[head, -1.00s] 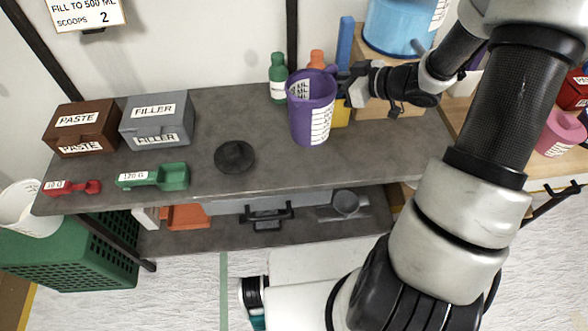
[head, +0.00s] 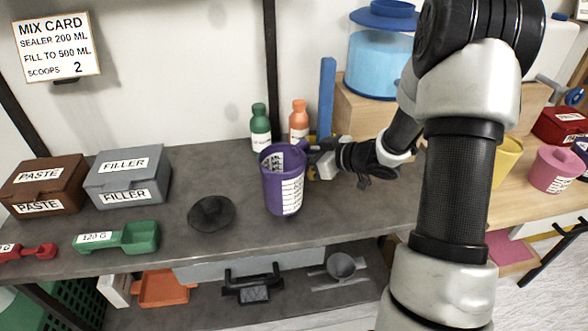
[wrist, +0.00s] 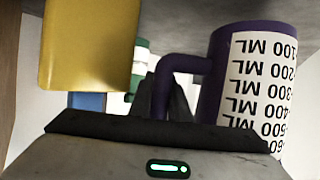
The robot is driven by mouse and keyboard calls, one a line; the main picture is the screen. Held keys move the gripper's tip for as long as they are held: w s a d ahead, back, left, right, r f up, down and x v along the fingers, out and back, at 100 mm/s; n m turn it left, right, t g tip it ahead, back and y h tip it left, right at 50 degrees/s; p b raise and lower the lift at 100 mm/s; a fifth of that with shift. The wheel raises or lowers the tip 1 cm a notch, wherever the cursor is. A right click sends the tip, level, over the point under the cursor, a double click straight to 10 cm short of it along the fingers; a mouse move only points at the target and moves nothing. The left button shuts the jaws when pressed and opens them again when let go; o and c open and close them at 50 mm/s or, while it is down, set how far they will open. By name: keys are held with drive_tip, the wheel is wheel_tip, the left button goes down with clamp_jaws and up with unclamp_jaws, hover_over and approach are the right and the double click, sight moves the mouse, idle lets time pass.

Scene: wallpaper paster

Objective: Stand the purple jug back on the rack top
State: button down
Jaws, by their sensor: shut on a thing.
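The purple jug (head: 283,188) has a white millilitre scale and is upright over the grey rack top (head: 345,222), right of a black disc. My gripper (head: 318,160) comes from the right and is shut on the jug's handle. In the wrist view, which is upside down, the handle (wrist: 168,75) runs between my fingers (wrist: 172,102) and the jug's body (wrist: 240,85) is at the right. The jug's base is at or very close to the rack top; I cannot tell whether it touches.
A black disc (head: 212,213) lies left of the jug. Green (head: 260,128) and orange (head: 299,122) bottles stand behind it. A yellow thing (wrist: 90,45) is close beside my gripper. Filler (head: 127,175) and paste (head: 44,186) boxes stand left. Bare top lies right of the jug.

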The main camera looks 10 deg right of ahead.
drive_tip(key=shift+f+b, duration=0.35)
drive_tip(key=shift+f, duration=1.3)
drive_tip(key=c, duration=1.9)
unclamp_jaws()
drive_tip(key=shift+c, duration=0.2)
drive_tip(key=shift+s+d+r, duration=0.15)
drive_tip(key=shift+d+r, duration=0.05)
drive_tip(key=shift+r, duration=0.05)
drive_tip(key=p+v, duration=0.2)
drive_tip(key=v, duration=0.9)
drive_tip(key=shift+s, duration=0.25)
drive_tip(key=shift+d, duration=0.15)
